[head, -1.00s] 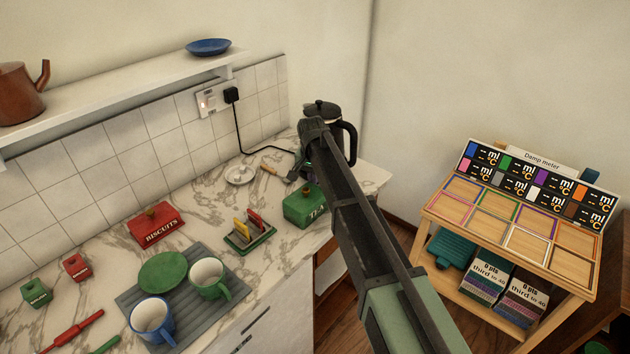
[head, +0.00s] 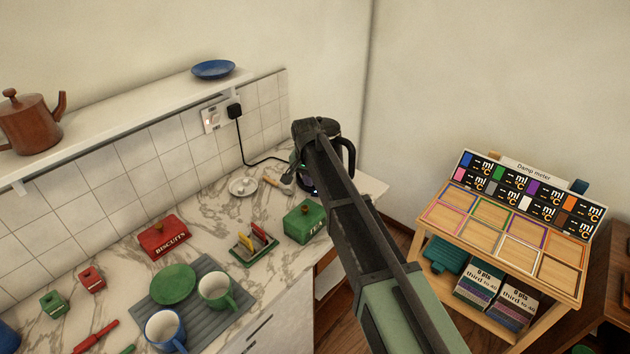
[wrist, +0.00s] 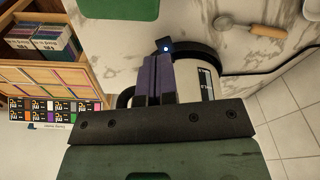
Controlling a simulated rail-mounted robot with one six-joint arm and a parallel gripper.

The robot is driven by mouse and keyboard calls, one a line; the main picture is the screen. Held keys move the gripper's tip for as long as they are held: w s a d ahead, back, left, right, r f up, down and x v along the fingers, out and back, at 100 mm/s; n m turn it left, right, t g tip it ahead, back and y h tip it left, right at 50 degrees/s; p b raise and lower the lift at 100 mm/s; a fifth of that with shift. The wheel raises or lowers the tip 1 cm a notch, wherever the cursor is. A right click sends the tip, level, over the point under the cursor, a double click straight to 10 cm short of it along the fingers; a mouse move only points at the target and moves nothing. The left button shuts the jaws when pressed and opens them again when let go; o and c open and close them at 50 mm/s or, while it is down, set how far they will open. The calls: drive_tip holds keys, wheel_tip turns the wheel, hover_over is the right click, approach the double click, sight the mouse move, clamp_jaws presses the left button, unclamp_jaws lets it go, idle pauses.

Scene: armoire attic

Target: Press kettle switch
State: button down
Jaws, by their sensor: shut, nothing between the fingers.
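The kettle is mostly hidden behind my arm in the head view; its black handle (head: 349,156) shows at the back right end of the marble counter. In the wrist view its pale metal body (wrist: 207,78) lies just beyond my fingers, with the black base curving round it. A small switch (wrist: 165,46) with a lit blue-white spot sits at the base, just ahead of the fingertips. My gripper (wrist: 158,60) has its purple fingers shut together and empty, close to the switch; I cannot tell whether they touch it. The fingers are hidden in the head view.
A cable runs from the wall socket (head: 213,116) towards the kettle. A green tin (head: 304,222), a toast rack (head: 253,246) and a small white dish (head: 242,187) stand nearby. A metal scoop with a wooden handle (wrist: 266,30) lies near the kettle. A wooden stand (head: 510,235) is at the right.

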drive_tip(key=r+p, duration=0.2)
drive_tip(key=r, duration=0.2)
drive_tip(key=shift+s+r, duration=0.15)
drive_tip(key=shift+s, duration=0.05)
drive_tip(key=s+d+n, duration=0.2)
drive_tip(key=s+d, duration=0.9)
drive_tip(key=s, duration=0.3)
drive_tip(key=s+d+n+g, duration=0.1)
drive_tip(key=s+d, duration=1.1)
drive_tip(key=s, duration=0.2)
drive_tip(key=shift+s+d+n, duration=0.2)
drive_tip(key=shift+n, duration=0.2)
